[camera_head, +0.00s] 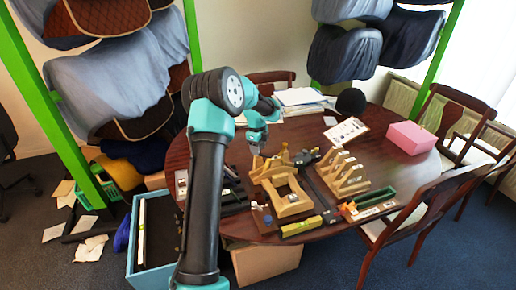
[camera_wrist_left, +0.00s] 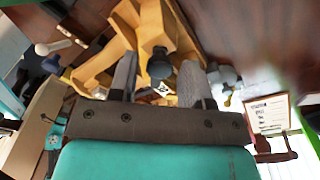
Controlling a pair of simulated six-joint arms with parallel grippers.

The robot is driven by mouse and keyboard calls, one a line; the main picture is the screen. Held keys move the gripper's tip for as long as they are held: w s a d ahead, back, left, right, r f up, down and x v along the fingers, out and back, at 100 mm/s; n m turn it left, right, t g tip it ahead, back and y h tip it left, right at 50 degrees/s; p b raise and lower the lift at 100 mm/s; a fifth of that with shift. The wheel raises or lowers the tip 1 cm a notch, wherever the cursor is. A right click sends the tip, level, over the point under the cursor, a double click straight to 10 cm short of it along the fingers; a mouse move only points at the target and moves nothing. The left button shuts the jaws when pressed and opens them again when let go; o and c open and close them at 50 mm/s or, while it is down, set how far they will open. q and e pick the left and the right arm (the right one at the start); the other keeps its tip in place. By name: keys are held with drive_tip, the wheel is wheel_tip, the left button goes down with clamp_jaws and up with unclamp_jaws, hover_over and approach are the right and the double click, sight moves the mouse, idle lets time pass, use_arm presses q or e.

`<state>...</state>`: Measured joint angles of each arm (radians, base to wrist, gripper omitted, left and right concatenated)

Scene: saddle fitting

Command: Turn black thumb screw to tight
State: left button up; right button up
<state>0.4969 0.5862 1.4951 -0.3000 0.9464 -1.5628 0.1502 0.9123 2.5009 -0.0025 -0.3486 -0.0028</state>
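The black thumb screw (camera_wrist_left: 159,64) shows in the left wrist view as a dark round knob on a pale wooden frame (camera_wrist_left: 148,28). My left gripper (camera_head: 257,149) is over the back left part of the wooden frame (camera_head: 291,205) on the table in the head view. In the left wrist view its two grey fingers stand apart, one on each side of the knob. I cannot tell whether they touch it. The screw cannot be made out in the head view. My right gripper is not in view.
A row of wooden brackets (camera_head: 343,172) stands right of the frame on the round table (camera_head: 375,150). A yellow-green level (camera_head: 301,227) lies at the front edge. A pink box (camera_head: 410,138) is at the right. A blue bin (camera_head: 155,276) stands on the floor at left.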

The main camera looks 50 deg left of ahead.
use_arm(q)
drive_tip(key=shift+o, duration=0.6)
wheel_tip(320, 180, up, 17)
drive_tip(key=a, duration=0.1)
drive_tip(key=shift+a+r, duration=0.15)
idle(0.5)
